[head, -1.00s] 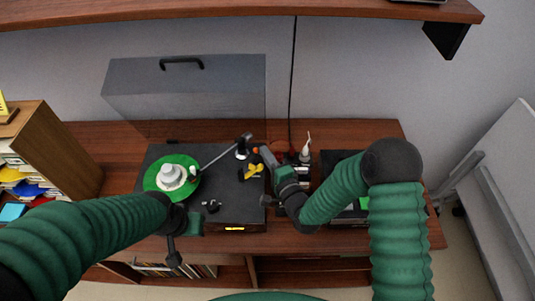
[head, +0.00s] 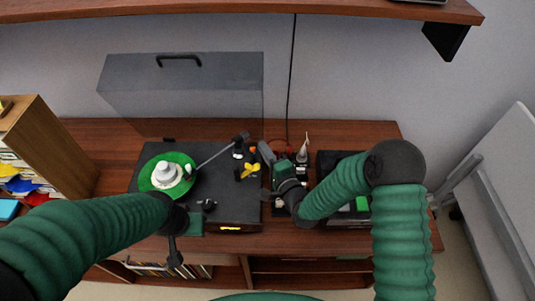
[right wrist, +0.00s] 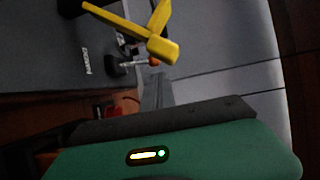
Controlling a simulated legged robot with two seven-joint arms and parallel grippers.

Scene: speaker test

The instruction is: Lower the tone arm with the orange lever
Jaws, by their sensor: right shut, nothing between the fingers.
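The turntable (head: 225,205) is a dark box with a green record (head: 149,177) and a white stepped piece (head: 167,174) on it. The tone arm (head: 212,157) runs from a pivot at the back right toward the record; whether its tip touches is too small to tell. The orange lever tip (head: 253,150) is at the deck's right back; it also shows in the right wrist view (right wrist: 154,61), on a thin metal stem. My right gripper (head: 266,152) is shut and empty, just right of the lever and apart from it. My left gripper (head: 174,254) hangs at the turntable's front; its fingers are unclear.
A yellow piece (head: 250,170) stands on the deck close to the lever and shows large in the right wrist view (right wrist: 140,32). A transparent lid (head: 185,95) stands raised behind. A white-tipped bottle (head: 303,155) and a dark box (head: 336,162) are to the right.

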